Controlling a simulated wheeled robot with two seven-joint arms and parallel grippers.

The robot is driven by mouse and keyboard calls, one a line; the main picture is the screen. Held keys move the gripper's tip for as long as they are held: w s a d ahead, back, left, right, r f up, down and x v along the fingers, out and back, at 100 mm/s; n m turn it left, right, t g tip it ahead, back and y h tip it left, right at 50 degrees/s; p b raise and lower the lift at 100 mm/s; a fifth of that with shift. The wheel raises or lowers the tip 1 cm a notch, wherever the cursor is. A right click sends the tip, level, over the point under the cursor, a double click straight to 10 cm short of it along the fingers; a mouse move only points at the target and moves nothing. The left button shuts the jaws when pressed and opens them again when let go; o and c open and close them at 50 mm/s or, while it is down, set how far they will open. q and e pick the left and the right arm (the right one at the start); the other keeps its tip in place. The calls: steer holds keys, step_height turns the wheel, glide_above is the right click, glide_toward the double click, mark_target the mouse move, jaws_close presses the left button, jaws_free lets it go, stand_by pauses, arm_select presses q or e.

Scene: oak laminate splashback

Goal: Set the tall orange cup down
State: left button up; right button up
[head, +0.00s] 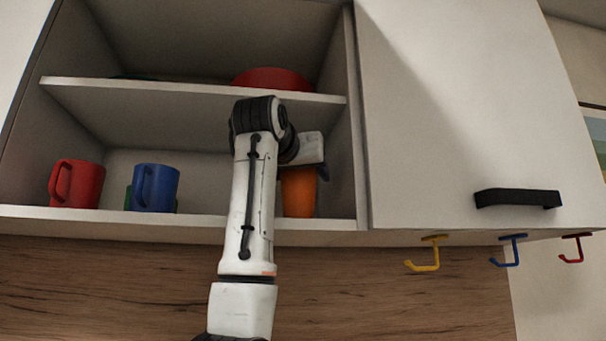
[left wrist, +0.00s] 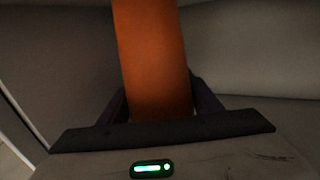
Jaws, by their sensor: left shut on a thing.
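The tall orange cup (head: 299,194) is upright in the lower compartment of the open cabinet, near its right side wall. In the head view its base is close to the lower shelf board (head: 120,217); I cannot tell whether it touches. My left gripper (head: 318,172) is shut on the cup's upper part, and my arm hides some of the cup. In the left wrist view the orange cup (left wrist: 152,60) stands between the two dark fingers of my gripper (left wrist: 160,105). My right gripper is not in view.
A red mug (head: 78,184) and a blue mug (head: 155,188) stand at the left, with a green thing (head: 128,198) partly behind. A red bowl (head: 272,79) is on the upper shelf (head: 180,88). A closed door (head: 460,100) is at right, with hooks (head: 425,262) below.

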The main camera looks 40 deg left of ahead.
arm_select(q)
steer(key=o, duration=0.7)
steer(key=shift+f, duration=0.1)
steer(key=shift+o, duration=0.2)
steer(key=shift+s+r, duration=0.15)
steer(key=shift+r, duration=0.05)
steer(key=b+v, duration=0.4)
steer(key=v, duration=0.8)
